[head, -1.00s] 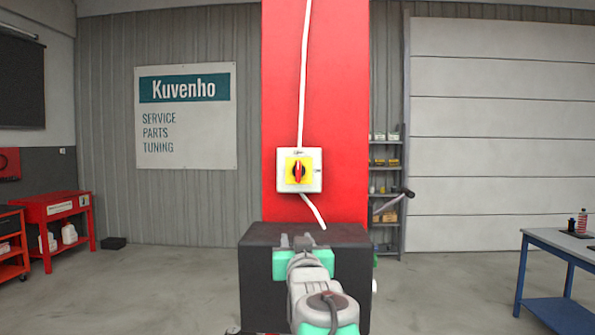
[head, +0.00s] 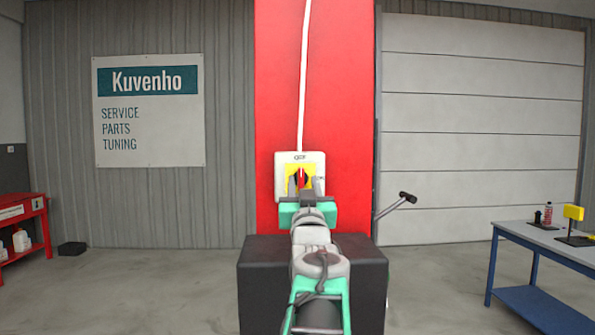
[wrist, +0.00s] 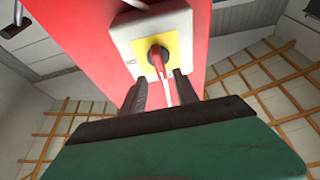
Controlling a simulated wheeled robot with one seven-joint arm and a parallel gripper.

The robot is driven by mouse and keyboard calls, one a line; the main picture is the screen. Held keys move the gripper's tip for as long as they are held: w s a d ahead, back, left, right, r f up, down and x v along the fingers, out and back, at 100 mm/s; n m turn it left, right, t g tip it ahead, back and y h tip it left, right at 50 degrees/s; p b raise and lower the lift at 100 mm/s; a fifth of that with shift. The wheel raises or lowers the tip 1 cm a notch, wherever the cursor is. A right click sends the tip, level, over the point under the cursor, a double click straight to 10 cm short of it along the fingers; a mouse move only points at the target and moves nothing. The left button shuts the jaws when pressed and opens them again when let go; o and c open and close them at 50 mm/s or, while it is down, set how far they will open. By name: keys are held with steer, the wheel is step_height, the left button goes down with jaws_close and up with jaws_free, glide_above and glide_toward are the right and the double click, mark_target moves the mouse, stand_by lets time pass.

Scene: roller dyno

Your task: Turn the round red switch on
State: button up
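The round red switch (head: 300,178) sits on a yellow plate on a pale grey box (head: 286,161) fixed to the red column. Its red handle looks upright in the head view. In the wrist view the switch (wrist: 157,57) lies ahead, between and beyond the fingertips. My gripper (head: 305,187) is open, its two fingers apart, just in front of the lower part of the switch box. In the wrist view the fingers (wrist: 158,82) show nothing held between them. The fingers hide the lower part of the box in the head view; I cannot tell whether they touch it.
The red column (head: 345,90) carries a white cable (head: 303,80) into the box from above. A black block (head: 262,285) stands at its foot. A blue-legged table (head: 525,238) is at the right, a red cart (head: 38,220) at the far left.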

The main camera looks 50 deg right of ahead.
mark_target(301, 176)
steer(key=p+x, duration=0.1)
steer(key=x, duration=0.3)
steer(key=shift+w, duration=0.1)
steer(key=shift+a, duration=0.1)
steer(key=shift+f, duration=0.1)
jaws_close()
